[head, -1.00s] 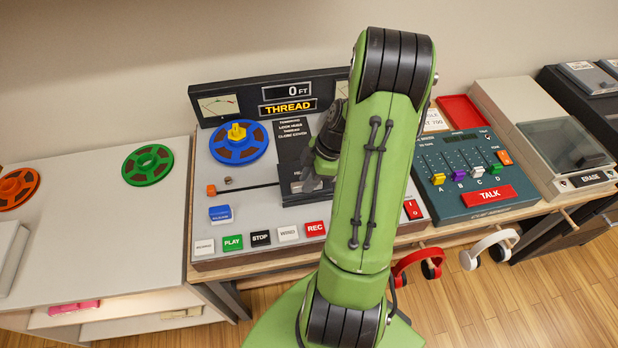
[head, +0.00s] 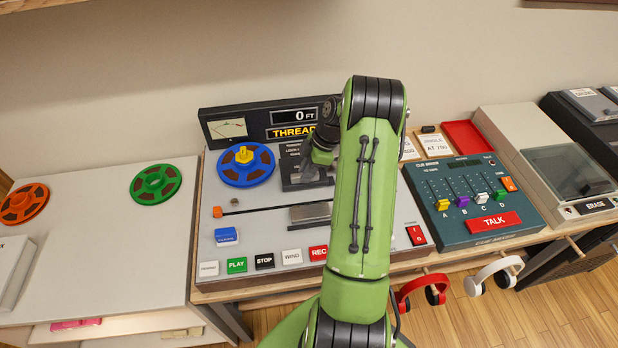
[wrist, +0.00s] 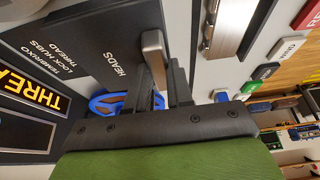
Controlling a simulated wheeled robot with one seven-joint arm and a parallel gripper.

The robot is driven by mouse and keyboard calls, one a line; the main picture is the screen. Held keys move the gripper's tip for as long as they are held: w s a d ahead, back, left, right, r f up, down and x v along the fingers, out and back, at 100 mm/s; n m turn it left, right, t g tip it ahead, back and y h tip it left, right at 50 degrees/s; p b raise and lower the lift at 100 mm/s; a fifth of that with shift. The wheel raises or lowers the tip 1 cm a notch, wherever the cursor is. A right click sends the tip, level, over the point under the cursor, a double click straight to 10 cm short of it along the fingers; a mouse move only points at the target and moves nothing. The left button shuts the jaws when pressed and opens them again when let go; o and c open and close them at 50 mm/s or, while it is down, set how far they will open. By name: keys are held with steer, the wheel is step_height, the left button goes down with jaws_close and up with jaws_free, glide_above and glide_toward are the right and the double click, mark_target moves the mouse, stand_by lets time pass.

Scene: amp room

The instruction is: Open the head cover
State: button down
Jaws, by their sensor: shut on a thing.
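The head cover (head: 290,178) is a dark panel on the tape deck, tilted up at the back of the head block (head: 310,214), which shows bare in front of it. In the wrist view the head cover (wrist: 112,68) reads "HEADS" and has a metal handle (wrist: 153,42). My gripper (wrist: 165,85) is shut on this handle. In the head view my gripper (head: 312,170) is at the cover, and my arm hides the deck's right side.
A blue reel (head: 246,165) sits left of the cover. A row of buttons, including green PLAY (head: 237,265), lines the deck's front. A mixer (head: 477,200) stands to the right. The left table (head: 110,235) has clear room, with green and orange reels at its back.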

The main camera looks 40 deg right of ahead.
steer(key=c, duration=1)
jaws_free()
steer(key=p+v, duration=0.3)
steer(key=v, duration=1.2)
steer(key=shift+r+p, duration=0.3)
steer(key=shift+r, duration=0.1)
